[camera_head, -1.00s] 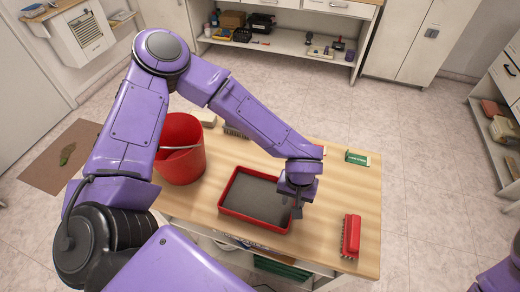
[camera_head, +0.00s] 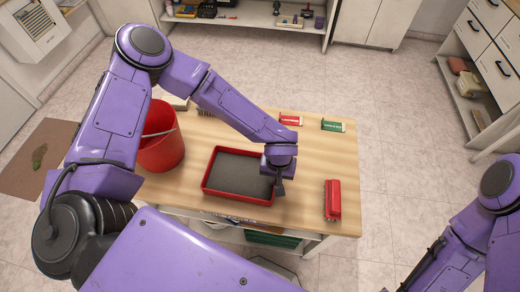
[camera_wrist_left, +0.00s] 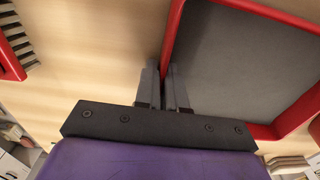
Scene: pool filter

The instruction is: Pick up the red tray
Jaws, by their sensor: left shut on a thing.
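The red tray (camera_head: 208,187) has a red rim and a grey inside, and it is at the front middle of the wooden table. My left gripper (camera_head: 279,188) reaches down at the tray's right side. In the left wrist view, the two fingers of my left gripper (camera_wrist_left: 170,88) are shut on the tray's rim (camera_wrist_left: 172,42), one finger on each side of it. The tray looks level; I cannot tell whether it is clear of the tabletop. My right arm shows at the lower right, but its gripper is out of view.
A red bucket (camera_head: 160,150) stands left of the tray on the table (camera_head: 310,155). A red brush (camera_head: 333,200) lies to the right. A red box (camera_head: 290,120) and a green box (camera_head: 333,126) are at the back. The table between the tray and the brush is bare.

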